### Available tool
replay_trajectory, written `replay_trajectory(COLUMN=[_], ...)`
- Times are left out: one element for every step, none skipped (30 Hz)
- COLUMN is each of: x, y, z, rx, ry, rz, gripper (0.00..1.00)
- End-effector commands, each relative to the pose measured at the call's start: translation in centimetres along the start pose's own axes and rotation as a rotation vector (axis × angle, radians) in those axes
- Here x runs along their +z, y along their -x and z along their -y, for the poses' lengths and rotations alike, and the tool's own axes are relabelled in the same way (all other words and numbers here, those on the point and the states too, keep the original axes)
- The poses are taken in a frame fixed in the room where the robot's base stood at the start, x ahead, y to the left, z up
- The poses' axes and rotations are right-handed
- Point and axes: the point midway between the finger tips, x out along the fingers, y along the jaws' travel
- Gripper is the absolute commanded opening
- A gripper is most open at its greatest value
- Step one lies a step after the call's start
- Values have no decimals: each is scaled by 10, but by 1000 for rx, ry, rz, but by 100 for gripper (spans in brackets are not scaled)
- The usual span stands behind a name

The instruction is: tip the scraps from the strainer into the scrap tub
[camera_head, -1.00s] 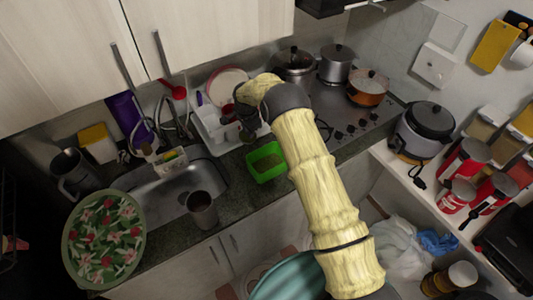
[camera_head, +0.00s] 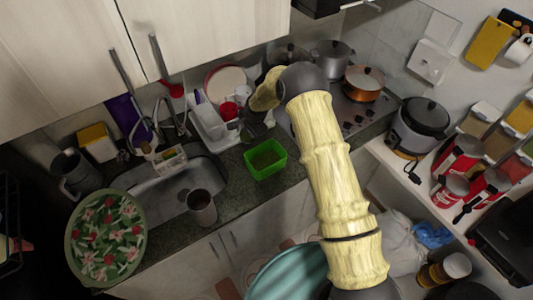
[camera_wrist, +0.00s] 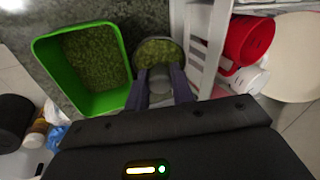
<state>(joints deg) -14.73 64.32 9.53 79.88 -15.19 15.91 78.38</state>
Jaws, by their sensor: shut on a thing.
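The strainer (camera_wrist: 159,52) shows in the wrist view as a small round bowl with green scraps in it. My gripper (camera_wrist: 158,88) is shut on the strainer's grey near end, with a dark finger on each side. The strainer looks roughly level, beside the tub's right wall in that view. The scrap tub is a bright green open box (camera_wrist: 120,47) with green matter over its bottom. In the head view the scrap tub (camera_head: 266,173) stands on the dark counter, and my arm partly hides the gripper and strainer above and behind it.
A white dish rack (camera_head: 212,130) with a red cup (camera_head: 228,111) stands left of my gripper. The sink (camera_head: 150,197) and a metal cup (camera_head: 201,207) are farther left. The stove with pots, including a copper pot (camera_head: 363,83), lies to the right.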

Motion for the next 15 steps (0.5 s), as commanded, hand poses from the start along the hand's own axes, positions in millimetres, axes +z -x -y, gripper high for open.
replay_trajectory(x=[-1,-2,-2,-2,-3,-4,-4,-4,-4,-4,-4,-4,-4,-4,-4], y=[2,3,3,3,3,3,3,3,3,4,4,4,5,6,6], z=[-1,-2,-2,-3,-4,-6,-6,-7,-8,-8,-9,-10,-10,-10,-10], rx=[-6,-9,-16,-20,-23,-28,-33,-37,-41,-45,-49,-54,-58,-63,-68], ry=[-2,-3,-3,-4,-5,-7,-8,-8,-9,-10,-11,-12,-12,-13,-14], rz=[1,1,1,1,1,2,3,3,4,5,5,6,6,6,7], gripper=[4,4,4,4,4,4,4,4,4,4,4,4,4,4,4])
